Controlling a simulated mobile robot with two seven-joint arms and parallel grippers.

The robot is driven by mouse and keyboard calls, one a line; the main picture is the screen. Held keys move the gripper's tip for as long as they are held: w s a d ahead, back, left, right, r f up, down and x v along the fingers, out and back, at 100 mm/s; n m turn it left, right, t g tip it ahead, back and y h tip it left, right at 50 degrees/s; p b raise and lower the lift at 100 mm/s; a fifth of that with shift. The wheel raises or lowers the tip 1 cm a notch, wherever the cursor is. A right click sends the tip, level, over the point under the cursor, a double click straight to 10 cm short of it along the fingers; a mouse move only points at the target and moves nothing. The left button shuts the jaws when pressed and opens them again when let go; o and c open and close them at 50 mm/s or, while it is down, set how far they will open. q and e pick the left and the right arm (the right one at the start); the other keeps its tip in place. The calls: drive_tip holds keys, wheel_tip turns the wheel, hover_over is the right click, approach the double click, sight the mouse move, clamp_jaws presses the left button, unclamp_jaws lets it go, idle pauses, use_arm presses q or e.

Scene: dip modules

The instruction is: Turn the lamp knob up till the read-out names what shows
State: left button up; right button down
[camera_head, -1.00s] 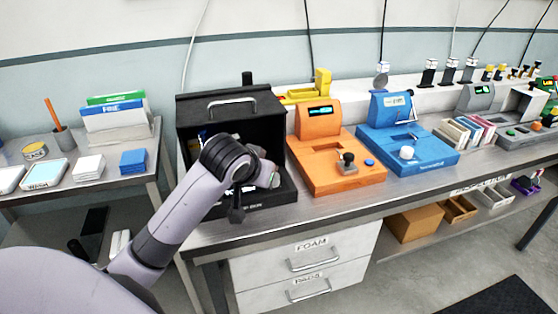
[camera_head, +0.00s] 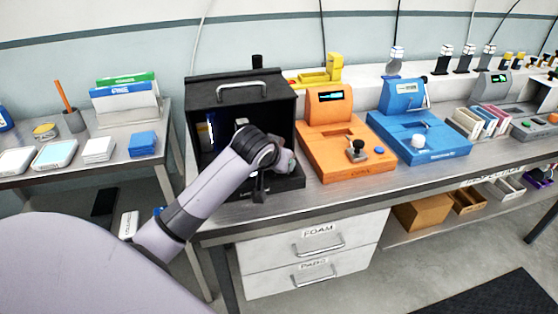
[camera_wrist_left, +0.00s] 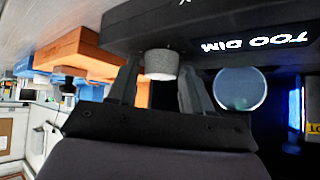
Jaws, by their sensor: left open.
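The black open-fronted lamp box (camera_head: 268,107) stands on the bench, with a handle on top. In the left wrist view its read-out (camera_wrist_left: 256,42) shows upside down and reads "TOO DIM". The grey ribbed knob (camera_wrist_left: 160,64) sticks out of the box's front near the read-out. My left gripper (camera_wrist_left: 157,76) is open, one finger on each side of the knob; I cannot tell whether they touch it. A pale round disc (camera_wrist_left: 240,88) shows inside the box. In the head view my arm hides the knob and read-out. My right gripper is not in view.
The orange module (camera_head: 345,160) with a black knob stands right of the box, and the blue module (camera_head: 430,140) beyond it. A side table (camera_head: 110,165) with cards and trays is at the left. Drawers (camera_head: 315,255) sit under the bench.

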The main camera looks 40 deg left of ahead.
use_arm(q)
drive_tip(key=c, duration=0.8)
drive_tip(key=shift+a, duration=0.1)
drive_tip(key=m+h, duration=0.1)
drive_tip(key=m, duration=0.1)
drive_tip(key=m+h, duration=0.3)
drive_tip(key=shift+a+r+m, duration=0.1)
drive_tip(key=shift+a+m, duration=0.2)
drive_tip(key=shift+a, duration=0.05)
drive_tip(key=shift+a+m+g+h, duration=0.15)
drive_tip(key=shift+m+g+h, duration=0.55)
drive_tip(key=shift+m+h, duration=1.2)
drive_tip(key=shift+m, duration=0.3)
drive_tip(key=o, duration=0.8)
